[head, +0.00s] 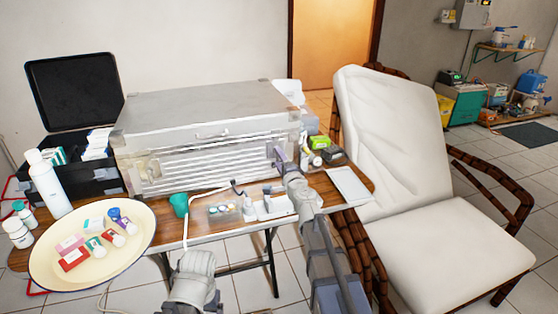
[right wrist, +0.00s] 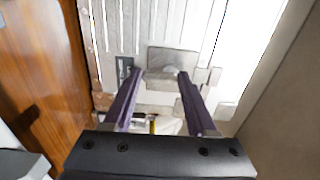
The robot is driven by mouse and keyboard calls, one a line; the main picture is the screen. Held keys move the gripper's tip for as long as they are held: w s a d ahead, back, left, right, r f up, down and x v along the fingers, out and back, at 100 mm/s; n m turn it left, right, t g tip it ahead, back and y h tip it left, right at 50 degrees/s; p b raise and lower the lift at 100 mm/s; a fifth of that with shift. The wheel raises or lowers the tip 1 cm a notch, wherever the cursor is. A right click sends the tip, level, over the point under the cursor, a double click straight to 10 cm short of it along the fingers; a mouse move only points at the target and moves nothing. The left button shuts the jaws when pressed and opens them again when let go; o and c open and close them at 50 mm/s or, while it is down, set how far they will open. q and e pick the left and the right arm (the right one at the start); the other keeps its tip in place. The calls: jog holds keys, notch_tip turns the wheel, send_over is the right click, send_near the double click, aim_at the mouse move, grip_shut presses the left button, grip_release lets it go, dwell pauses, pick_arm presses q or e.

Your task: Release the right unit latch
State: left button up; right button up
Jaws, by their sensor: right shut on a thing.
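The unit (head: 205,105) is a grey metal case with a slatted front, standing on the wooden table. Its right latch (right wrist: 165,75) is a pale metal plate on the case, between my fingertips in the right wrist view. My right gripper (head: 277,151) is at the right end of the case's front. Its two purple fingers show in the right wrist view (right wrist: 159,74), shut on the latch, partly hiding its edges. A left latch (head: 150,166) shows on the front's left side. My left arm shows low in the head view, but its fingers do not.
Small items stand before the case. A white reclining chair (head: 435,240) stands close on the right.

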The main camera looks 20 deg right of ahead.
jog(key=o, duration=1.4)
jog(key=shift+c, duration=0.2)
jog(key=shift+s, duration=0.1)
jog(key=s, duration=0.7)
jog(key=shift+s, duration=0.3)
jog(key=shift+d, duration=0.1)
